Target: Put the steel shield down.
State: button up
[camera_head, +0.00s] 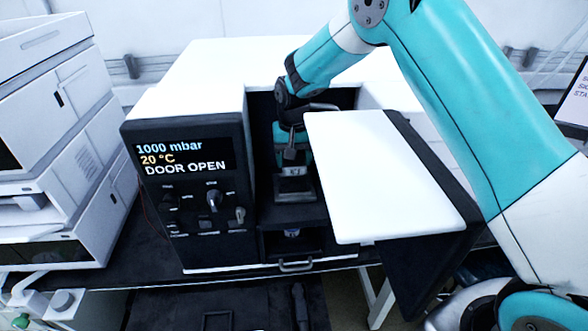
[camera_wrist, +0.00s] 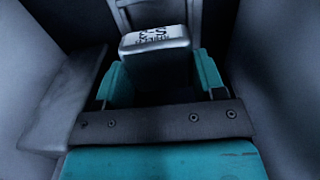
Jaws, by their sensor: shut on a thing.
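My gripper (camera_head: 291,160) reaches down into the open chamber of a black-fronted instrument (camera_head: 190,255). In the wrist view the teal fingers of my gripper (camera_wrist: 158,85) are shut on a grey metal block with a printed label, which I take for the steel shield (camera_wrist: 155,38). Its label is upside down and hard to read. In the head view a grey metal piece, apparently the shield (camera_head: 294,186), shows below the fingers inside the chamber. I cannot tell whether its underside touches the chamber floor.
The instrument's door (camera_head: 385,175) stands open at the right, close to my arm. Its display (camera_head: 180,155) reads 1000 mbar, 20 °C, DOOR OPEN. Chamber walls are close on both sides of my gripper. White stacked instruments (camera_head: 60,130) stand at the left. A drawer handle (camera_head: 296,266) is below the chamber.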

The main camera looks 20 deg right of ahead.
aim_at(294, 185)
notch_tip(294, 185, down, 5)
jog(key=shift+p, duration=0.7)
jog(key=shift+f, duration=0.25)
jog(key=shift+s+f+b, duration=0.1)
jog(key=shift+f+b, duration=0.35)
jog(key=o, duration=1)
jog(key=shift+s+f, duration=0.1)
jog(key=shift+f, duration=0.05)
jog(key=shift+o, duration=0.7)
jog(key=r+b, duration=0.3)
jog(key=r, duration=1)
jog(key=shift+w+r, duration=0.15)
jog(key=shift+w, duration=0.05)
